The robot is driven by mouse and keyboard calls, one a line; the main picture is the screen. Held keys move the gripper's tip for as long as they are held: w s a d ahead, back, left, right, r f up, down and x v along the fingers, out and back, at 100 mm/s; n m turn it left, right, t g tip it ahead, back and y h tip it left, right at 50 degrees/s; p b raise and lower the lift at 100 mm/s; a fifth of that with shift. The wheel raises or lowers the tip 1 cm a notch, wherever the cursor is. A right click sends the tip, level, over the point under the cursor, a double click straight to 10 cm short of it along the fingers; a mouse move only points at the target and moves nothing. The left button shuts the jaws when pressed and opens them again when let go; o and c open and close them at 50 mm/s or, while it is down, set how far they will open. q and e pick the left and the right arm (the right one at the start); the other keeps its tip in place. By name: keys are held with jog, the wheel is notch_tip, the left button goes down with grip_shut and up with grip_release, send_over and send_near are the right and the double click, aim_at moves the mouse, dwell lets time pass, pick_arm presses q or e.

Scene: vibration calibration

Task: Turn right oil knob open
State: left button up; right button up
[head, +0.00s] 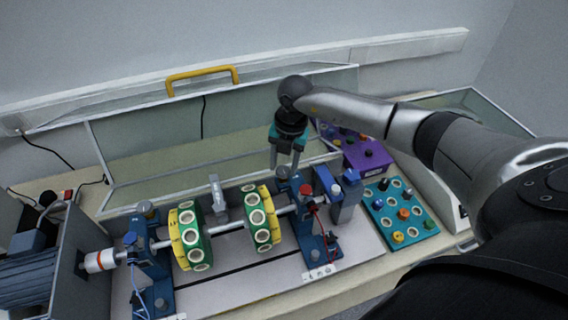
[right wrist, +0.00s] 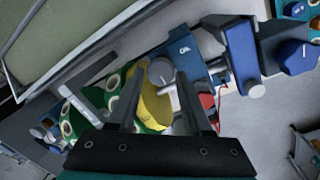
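The right oil knob (head: 282,173) is a small grey round cap on top of the right blue bearing block (head: 312,238). It also shows in the right wrist view (right wrist: 161,71), between the two fingertips, with space on both sides. My right gripper (head: 284,168) points down over the knob with its fingers apart. It also shows in the right wrist view (right wrist: 159,78), open and empty. I cannot tell whether the fingertips are above the knob or level with it. My left gripper is in neither view.
A shaft with two green and yellow discs (head: 262,216) runs left of the right block. A similar grey knob (head: 146,208) tops the left block. A teal panel of knobs (head: 400,213) and a purple box (head: 366,156) stand right. A raised clear cover with a yellow handle (head: 203,76) is behind.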

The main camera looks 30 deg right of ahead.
jog(key=o, duration=0.3)
jog(key=shift+o, duration=0.2)
notch_tip(320, 180, up, 15)
jog(key=s+d+b, duration=0.1)
jog(key=shift+s+b, duration=0.15)
jog(key=shift+b, duration=0.2)
dwell(0.4)
